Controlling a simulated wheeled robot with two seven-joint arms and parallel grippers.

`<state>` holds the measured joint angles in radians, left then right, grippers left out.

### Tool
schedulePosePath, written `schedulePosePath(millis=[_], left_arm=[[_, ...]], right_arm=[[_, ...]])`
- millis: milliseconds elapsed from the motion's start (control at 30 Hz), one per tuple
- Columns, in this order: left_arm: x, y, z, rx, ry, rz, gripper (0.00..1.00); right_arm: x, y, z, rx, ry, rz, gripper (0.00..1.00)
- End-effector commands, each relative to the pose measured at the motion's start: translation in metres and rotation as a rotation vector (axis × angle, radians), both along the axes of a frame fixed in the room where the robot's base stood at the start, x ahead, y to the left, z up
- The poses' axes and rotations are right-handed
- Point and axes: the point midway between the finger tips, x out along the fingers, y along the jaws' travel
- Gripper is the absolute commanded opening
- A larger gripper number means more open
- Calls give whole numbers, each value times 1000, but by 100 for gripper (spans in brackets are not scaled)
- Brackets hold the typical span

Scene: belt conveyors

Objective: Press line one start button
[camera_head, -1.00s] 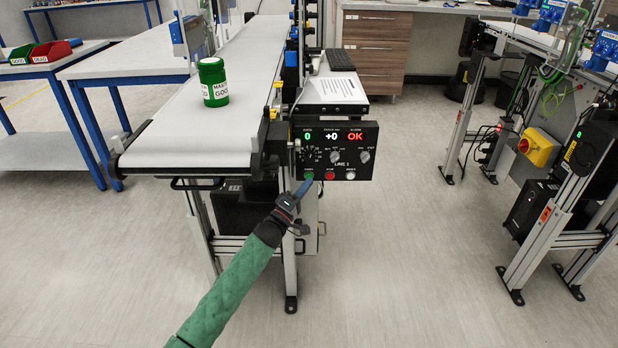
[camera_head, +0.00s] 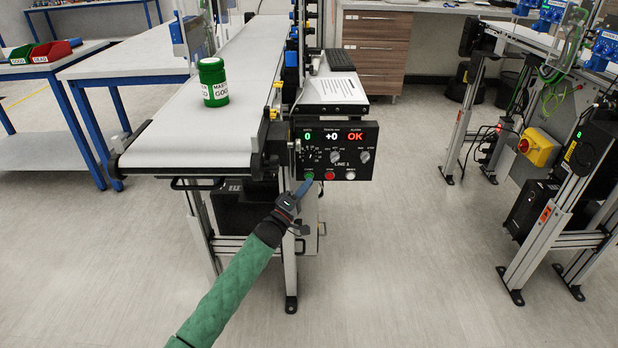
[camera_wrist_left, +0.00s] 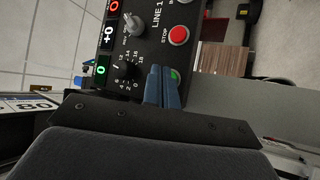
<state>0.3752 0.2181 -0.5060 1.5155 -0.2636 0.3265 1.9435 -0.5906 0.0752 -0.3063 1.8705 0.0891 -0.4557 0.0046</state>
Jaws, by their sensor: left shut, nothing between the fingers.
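The black line 1 control panel (camera_head: 345,160) hangs at the near end of the conveyor. Its displays read 0, +0 and OK. The green start button (camera_head: 309,176) is at the panel's lower left, beside the red stop button (camera_head: 329,176). My left gripper (camera_head: 305,185) is shut and empty, with its blue fingertips at the green button. In the left wrist view the fingers (camera_wrist_left: 163,88) partly cover the green button (camera_wrist_left: 175,76); whether they touch it or press it in, I cannot tell. The red stop button (camera_wrist_left: 179,36) is clear of them. My right gripper is not in view.
A green and white jar (camera_head: 213,83) stands on the white conveyor belt (camera_head: 185,125). A keyboard and paper (camera_head: 335,88) lie above the panel. Another machine frame with a yellow switch (camera_head: 538,147) stands at the right. The floor between is clear.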

Motion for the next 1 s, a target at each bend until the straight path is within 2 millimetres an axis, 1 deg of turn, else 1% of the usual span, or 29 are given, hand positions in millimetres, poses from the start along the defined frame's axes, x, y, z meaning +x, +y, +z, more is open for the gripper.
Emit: schedulePosePath(millis=[600, 1000], left_arm=[[0, 0, 0, 0, 0, 0, 0], [8, 0, 0, 1, 1, 0, 0]], right_arm=[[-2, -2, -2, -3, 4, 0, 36], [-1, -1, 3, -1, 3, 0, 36]])
